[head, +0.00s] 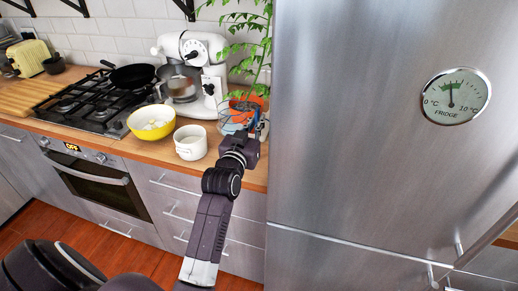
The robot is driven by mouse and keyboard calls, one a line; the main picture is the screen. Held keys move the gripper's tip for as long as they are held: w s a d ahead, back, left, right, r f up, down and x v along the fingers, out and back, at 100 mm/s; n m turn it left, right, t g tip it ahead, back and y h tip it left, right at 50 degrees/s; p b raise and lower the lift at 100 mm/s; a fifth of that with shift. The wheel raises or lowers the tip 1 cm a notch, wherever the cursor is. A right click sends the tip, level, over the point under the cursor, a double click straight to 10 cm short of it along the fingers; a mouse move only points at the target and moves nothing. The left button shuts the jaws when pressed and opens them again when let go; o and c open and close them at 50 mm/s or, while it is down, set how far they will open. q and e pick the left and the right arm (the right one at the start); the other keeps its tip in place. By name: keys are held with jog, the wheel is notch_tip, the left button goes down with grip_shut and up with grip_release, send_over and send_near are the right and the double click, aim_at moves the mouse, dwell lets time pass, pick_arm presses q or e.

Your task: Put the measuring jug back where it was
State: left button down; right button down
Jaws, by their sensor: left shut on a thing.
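The measuring jug (230,116) is clear with a bluish tint. It is at the right end of the wooden counter, in front of an orange plant pot and beside the fridge. My left gripper (254,122) is at the jug's right side and shut on it. The arm partly hides the jug's lower part, so I cannot tell whether its base touches the counter. My right gripper is not in view.
A white pot (191,143) stands just left of the jug, with a yellow bowl (140,130) beyond it. A white stand mixer (205,65) and the potted plant (246,100) are behind. The steel fridge (370,150) closes off the right side.

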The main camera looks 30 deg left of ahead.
pick_arm(q)
notch_tip(320, 180, down, 10)
jog(key=shift+d+f, duration=0.1)
jog(key=shift+f, duration=0.1)
jog(key=shift+d+f+p, duration=0.15)
jog(key=shift+f+p, duration=0.3)
jog(key=shift+p, duration=0.05)
jog(key=shift+f, duration=0.1)
jog(key=c, duration=2.2)
grip_release()
jog(key=shift+f, duration=0.1)
jog(key=shift+o, duration=0.4)
